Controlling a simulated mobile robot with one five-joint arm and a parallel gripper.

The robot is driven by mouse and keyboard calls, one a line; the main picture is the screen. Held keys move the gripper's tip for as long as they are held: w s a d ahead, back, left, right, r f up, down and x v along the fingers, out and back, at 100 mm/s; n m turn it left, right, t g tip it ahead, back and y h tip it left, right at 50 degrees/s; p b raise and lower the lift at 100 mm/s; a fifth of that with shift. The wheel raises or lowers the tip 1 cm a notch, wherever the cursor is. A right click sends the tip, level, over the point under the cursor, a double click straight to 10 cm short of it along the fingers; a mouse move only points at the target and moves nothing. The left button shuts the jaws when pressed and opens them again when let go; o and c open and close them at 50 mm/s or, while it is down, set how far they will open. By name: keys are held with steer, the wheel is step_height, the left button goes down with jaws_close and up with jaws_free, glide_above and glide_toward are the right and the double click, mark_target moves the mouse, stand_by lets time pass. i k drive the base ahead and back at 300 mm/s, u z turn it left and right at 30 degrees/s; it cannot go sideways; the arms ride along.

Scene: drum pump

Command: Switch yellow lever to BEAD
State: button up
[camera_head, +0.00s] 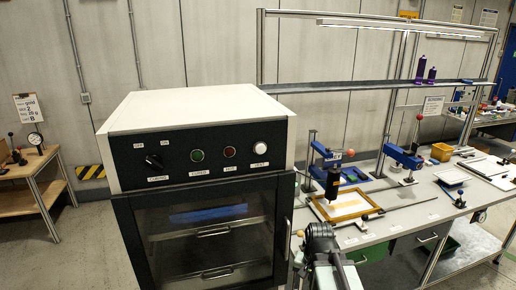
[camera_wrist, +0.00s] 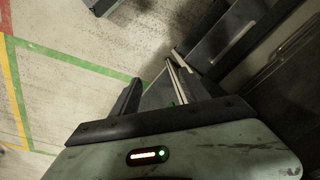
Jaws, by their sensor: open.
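I cannot make out a yellow lever or a BEAD label in either view. On the workbench (camera_head: 420,205) in the head view, a black cylindrical tool (camera_head: 332,185) hangs from a blue clamp-like fixture (camera_head: 325,152) above a yellow-edged frame (camera_head: 345,205). A second blue fixture (camera_head: 403,157) with a red-knobbed upright handle stands to its right. My gripper (camera_wrist: 160,88) is open in the wrist view, over the floor, with nothing seen held between its fingers. In the head view my arm shows at the bottom, in front of the bench; its fingertips are hard to make out there.
A black-fronted oven-like cabinet (camera_head: 205,150) with a knob and several buttons stands left of the bench. A yellow bin (camera_head: 441,152) sits at the bench's back. A wooden table (camera_head: 30,180) stands far left. Green tape lines (camera_wrist: 75,60) mark the floor.

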mark_target(300, 234)
steer(key=u, duration=0.85)
steer(key=k, duration=0.45)
steer(key=u, duration=0.4)
